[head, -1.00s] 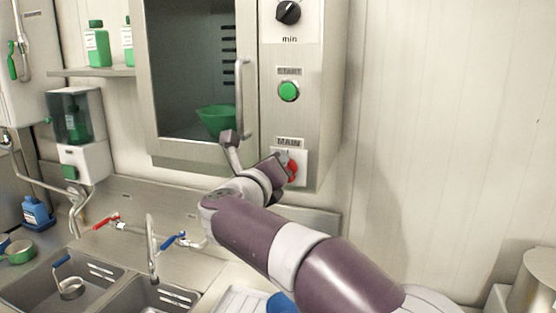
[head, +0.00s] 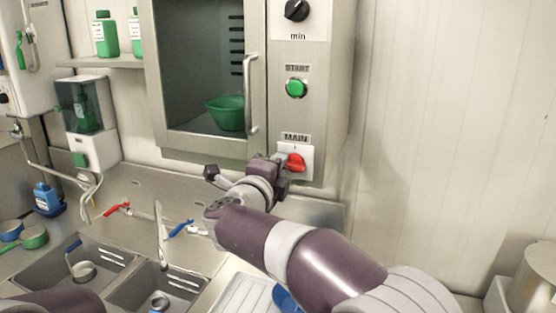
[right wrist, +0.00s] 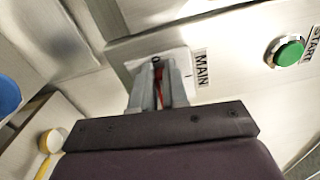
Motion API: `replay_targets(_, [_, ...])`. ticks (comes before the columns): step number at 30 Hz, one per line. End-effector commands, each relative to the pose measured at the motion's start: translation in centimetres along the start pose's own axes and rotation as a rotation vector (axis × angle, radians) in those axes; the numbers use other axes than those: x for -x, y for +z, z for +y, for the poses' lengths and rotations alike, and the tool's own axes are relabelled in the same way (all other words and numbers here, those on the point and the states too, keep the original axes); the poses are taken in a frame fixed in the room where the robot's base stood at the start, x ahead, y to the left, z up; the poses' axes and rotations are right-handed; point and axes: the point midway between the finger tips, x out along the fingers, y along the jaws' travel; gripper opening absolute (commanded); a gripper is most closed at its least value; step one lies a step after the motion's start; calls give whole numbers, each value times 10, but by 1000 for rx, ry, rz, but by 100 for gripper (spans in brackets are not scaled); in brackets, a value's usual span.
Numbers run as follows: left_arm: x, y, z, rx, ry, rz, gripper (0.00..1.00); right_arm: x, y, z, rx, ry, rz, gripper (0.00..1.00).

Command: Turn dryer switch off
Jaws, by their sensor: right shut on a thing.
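The dryer (head: 330,60) is a steel cabinet on the wall. Its red MAIN switch (head: 297,162) sits on a white plate low on the control panel, below the green START button (head: 297,88). My right gripper (head: 286,166) is at the switch, its body covering the switch's left part in the head view. In the right wrist view, its two grey fingers (right wrist: 160,90) are shut with the red switch (right wrist: 159,76) between them. The MAIN label (right wrist: 201,68) lies beside them. My left gripper is out of view.
A black dial (head: 297,10) is above the START button. The dryer door's vertical handle (head: 251,95) is left of the panel, and a green bowl (head: 226,112) shows inside. Sinks (head: 160,285) and taps are below. The wall at right is clear.

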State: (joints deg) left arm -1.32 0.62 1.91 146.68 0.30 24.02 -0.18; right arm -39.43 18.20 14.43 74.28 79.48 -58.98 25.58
Motion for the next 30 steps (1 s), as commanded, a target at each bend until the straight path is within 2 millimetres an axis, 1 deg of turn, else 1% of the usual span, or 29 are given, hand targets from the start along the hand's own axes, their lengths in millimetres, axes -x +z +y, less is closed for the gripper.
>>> replay_targets(9, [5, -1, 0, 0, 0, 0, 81, 0, 0, 2, 101, 1, 1, 0])
replay_targets(24, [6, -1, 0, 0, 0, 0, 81, 0, 0, 3, 118, 0, 1, 0])
replay_targets(25, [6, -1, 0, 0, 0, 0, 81, 0, 0, 3, 118, 0, 1, 17])
replay_targets(26, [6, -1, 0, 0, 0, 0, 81, 0, 0, 3, 118, 0, 1, 27])
replay_targets(27, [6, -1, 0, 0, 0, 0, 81, 0, 0, 3, 117, 0, 1, 39])
replay_targets(30, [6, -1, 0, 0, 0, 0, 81, 0, 0, 3, 117, 0, 1, 39])
